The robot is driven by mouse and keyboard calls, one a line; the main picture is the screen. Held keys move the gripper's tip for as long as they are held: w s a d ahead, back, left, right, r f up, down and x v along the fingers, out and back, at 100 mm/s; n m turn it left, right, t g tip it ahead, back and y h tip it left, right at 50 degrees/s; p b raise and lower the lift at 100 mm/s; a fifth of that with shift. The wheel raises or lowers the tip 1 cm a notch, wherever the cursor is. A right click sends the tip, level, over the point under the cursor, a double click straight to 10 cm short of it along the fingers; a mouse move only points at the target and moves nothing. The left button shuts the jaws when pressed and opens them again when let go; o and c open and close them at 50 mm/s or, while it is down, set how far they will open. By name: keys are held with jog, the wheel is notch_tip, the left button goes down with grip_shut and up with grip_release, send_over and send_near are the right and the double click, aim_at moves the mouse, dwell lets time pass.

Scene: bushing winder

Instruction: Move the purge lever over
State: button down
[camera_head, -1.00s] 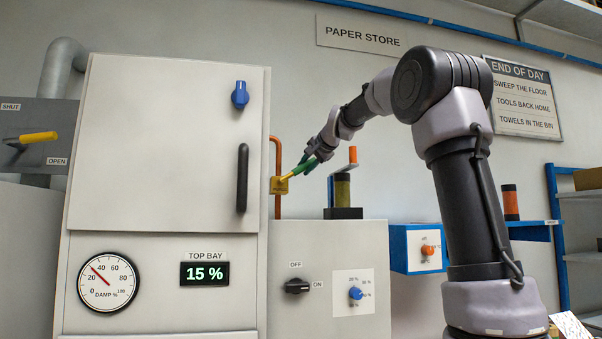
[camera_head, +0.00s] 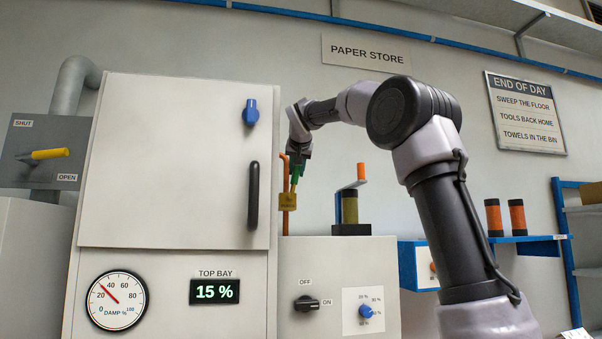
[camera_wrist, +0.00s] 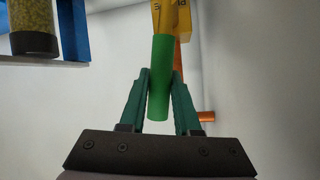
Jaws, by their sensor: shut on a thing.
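A lever with a green grip (camera_head: 296,171) sits on a yellow valve body (camera_head: 287,201) on a copper pipe beside the white cabinet. The lever stands nearly upright, leaning slightly right. The lettering on the valve is too small to read. My gripper (camera_head: 297,168) reaches down to the lever from above. In the wrist view, my gripper (camera_wrist: 160,88) has its two dark green fingers on both sides of the green grip (camera_wrist: 161,60), shut on it. The yellow valve (camera_wrist: 172,16) shows at the top edge there.
The white cabinet (camera_head: 180,160) with a black handle (camera_head: 253,195) stands close left of the lever. A low grey box (camera_head: 335,270) carries a small sight-glass stand (camera_head: 350,207) to the right. A yellow-handled lever (camera_head: 50,154) is at far left.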

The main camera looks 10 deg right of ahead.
jog(key=shift+a, duration=0.35)
jog(key=shift+n, duration=0.3)
jog(key=c, duration=0.6)
grip_release()
jog(key=v, duration=1)
jog(key=shift+s+a+r, duration=0.15)
jog(key=shift+s+a, duration=0.05)
jog(key=shift+s, duration=0.1)
